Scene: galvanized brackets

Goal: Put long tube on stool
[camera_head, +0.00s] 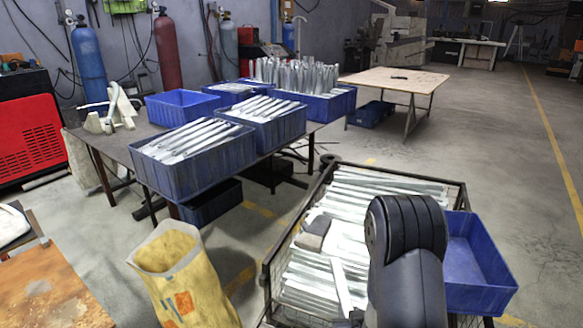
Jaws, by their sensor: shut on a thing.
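My arm's dark links rise at the lower right in front of the wire crate. A small dark part of my gripper (356,316) shows at the bottom edge beside the arm; most of it is hidden. It is shut on a long pale metal tube (342,286), which slants up from it at a steeper angle than the metal pieces behind. The tube's lower end is hidden. I cannot make out a stool for certain in this view.
A wire crate (461,196) holds many long metal pieces, with a blue bin (478,262) to its right. A yellow sack (185,285) stands left of it. A dark table (108,148) bears several blue bins. A wooden-topped table (385,80) stands behind. Floor at right is clear.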

